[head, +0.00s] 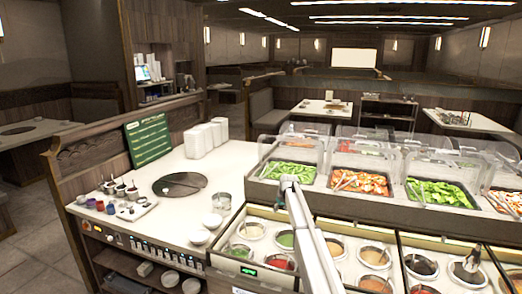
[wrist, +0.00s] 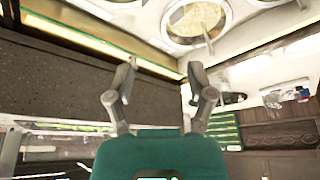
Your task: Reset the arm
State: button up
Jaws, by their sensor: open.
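My gripper (wrist: 160,70) shows in the wrist view with its two grey fingers spread apart and nothing between them. A round sauce well (wrist: 196,18) in a pale counter shows beyond the fingertips, at the top of that view. In the head view, my white arm rises from the bottom edge over the row of sauce wells (head: 335,247) and bends near the salad trays. Green sauce (head: 286,240) and red sauce (head: 280,262) lie in wells left of the arm.
Clear covers stand above the salad trays (head: 288,173) behind the wells. White bowls (head: 199,238) sit on the counter left of the wells. A round dark plate (head: 180,184), small cups (head: 120,190) and a green menu board (head: 148,140) are farther left. The counter between them has free room.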

jog(key=s+d+f+m+g+b, duration=0.1)
jog(key=s+d+f+b, duration=0.1)
jog(key=s, duration=1.6)
jog(key=s+d+f+m+g+h+b, duration=0.1)
jog(key=s+d+f+m+b, duration=0.1)
jog(key=s, duration=1.7)
jog(key=s+d+f+m+g+b, duration=0.1)
jog(key=s+d+f+b, duration=0.3)
jog(key=s, duration=1.4)
notch_tip(320, 180, down, 2)
jog(key=shift+s+f+m+g+h+b, duration=0.25)
jog(key=shift+m+g+h+b, duration=0.15)
jog(key=shift+g+b, duration=0.1)
jog(key=shift+d, duration=0.1)
